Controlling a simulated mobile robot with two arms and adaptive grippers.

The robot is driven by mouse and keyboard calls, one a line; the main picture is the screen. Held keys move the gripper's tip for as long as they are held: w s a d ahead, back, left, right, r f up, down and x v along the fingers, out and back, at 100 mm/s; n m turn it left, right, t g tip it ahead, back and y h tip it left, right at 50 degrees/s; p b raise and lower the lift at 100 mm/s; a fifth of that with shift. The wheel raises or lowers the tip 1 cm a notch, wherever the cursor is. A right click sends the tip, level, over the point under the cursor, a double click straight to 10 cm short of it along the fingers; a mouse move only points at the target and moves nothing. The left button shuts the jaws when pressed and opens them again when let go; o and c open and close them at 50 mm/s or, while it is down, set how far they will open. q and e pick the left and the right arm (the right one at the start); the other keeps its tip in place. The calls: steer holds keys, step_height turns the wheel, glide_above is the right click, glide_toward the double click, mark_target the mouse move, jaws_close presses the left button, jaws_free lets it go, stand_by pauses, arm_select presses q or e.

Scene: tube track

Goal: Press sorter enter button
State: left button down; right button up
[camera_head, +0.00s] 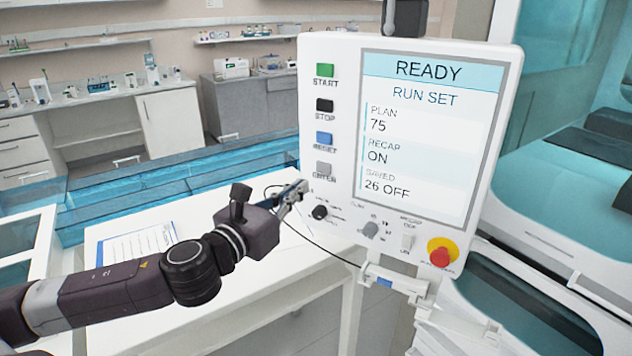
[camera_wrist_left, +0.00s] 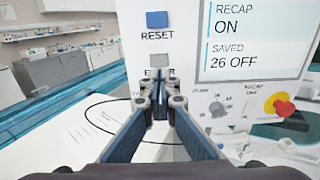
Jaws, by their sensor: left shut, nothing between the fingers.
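The sorter's control panel (camera_head: 340,60) stands upright at the centre right. Its grey ENTER button (camera_head: 323,168) is the lowest in the left column, under the blue RESET button (camera_head: 324,138). My left gripper (camera_head: 301,186) is shut and empty, with its tips just below and left of the ENTER button. In the left wrist view the grey ENTER button (camera_wrist_left: 158,60) shows just above the fingertips (camera_wrist_left: 158,80), which hide part of its label. I cannot tell whether the tips touch the panel. The screen (camera_head: 418,130) reads READY, RUN SET, PLAN 75, RECAP ON, SAVED 26 OFF. My right gripper is not in view.
Green START (camera_head: 325,70) and black STOP (camera_head: 325,105) buttons sit higher in the column. Knobs (camera_head: 320,212) and a red emergency stop (camera_head: 441,253) are below. A white table with a paper sheet (camera_head: 137,245) lies under my left arm. A thin black cable runs near the gripper.

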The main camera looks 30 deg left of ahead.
mark_target(323, 168)
arm_select(q)
steer(key=w, duration=0.4)
steer(key=shift+w+a+r, duration=0.15)
steer(key=shift+w+a, duration=0.1)
steer(key=shift+a, duration=0.05)
steer(key=shift+w+d, duration=0.15)
steer(key=shift+w, duration=0.35)
steer(key=shift+w+r, duration=0.1)
steer(key=shift+w, duration=0.2)
steer(key=shift+w+f+p, duration=0.2)
steer(key=shift+w+p, duration=0.3)
steer(key=shift+w, duration=0.2)
steer(key=shift+r, duration=0.1)
